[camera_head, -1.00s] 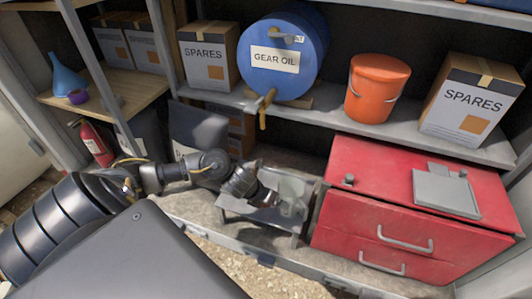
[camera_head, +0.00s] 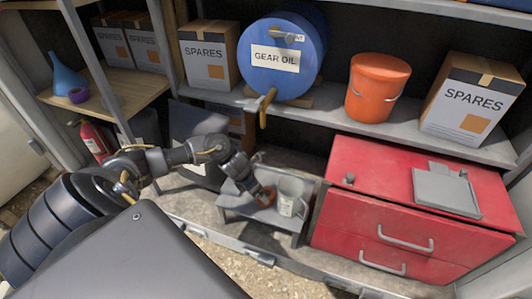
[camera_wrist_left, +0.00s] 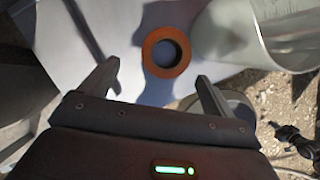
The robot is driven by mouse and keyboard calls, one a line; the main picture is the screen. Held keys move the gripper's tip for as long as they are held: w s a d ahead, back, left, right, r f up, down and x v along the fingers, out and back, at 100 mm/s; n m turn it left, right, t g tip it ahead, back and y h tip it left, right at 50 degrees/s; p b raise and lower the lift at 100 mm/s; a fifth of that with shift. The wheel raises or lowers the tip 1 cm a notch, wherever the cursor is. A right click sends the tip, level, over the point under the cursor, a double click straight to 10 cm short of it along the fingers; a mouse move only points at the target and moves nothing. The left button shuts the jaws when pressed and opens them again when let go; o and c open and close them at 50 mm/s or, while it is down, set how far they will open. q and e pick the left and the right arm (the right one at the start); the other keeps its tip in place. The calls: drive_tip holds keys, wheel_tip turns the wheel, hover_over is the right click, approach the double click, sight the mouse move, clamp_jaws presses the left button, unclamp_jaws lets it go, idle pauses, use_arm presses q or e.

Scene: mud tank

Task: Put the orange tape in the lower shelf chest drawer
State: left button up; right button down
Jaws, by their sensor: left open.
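The orange tape (camera_wrist_left: 151,59) is a ring that lies flat on a small grey stand (camera_head: 232,209). It also shows in the head view (camera_head: 266,197) beside my left gripper (camera_head: 253,191). In the wrist view the open fingers of my left gripper (camera_wrist_left: 155,85) are on either side of the near part of the ring, apart from it. The red drawer chest (camera_head: 420,190) stands on the lower shelf at the right. Its two drawer fronts with grey handles look closed. My right gripper is not in view.
A grey measuring jug (camera_head: 291,197) stands right of the tape, close to my right finger in the wrist view. Above are a blue gear oil drum (camera_head: 285,55), an orange bucket (camera_head: 377,88) and spares boxes (camera_head: 473,98). A fire extinguisher (camera_head: 95,143) stands at the left.

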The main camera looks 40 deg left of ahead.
use_arm(q)
drive_tip(key=x, duration=0.4)
drive_tip(key=shift+d, duration=0.4)
drive_tip(key=shift+w+f, duration=0.2)
drive_tip(key=shift+f, duration=0.3)
drive_tip(key=c, duration=1.2)
drive_tip(key=shift+o, duration=0.2)
drive_tip(key=shift+r, duration=0.55)
drive_tip(key=s+d+r+p, duration=0.1)
drive_tip(key=s+d+r, duration=0.3)
drive_tip(key=s+r, duration=0.8)
drive_tip(key=shift+s, duration=0.75)
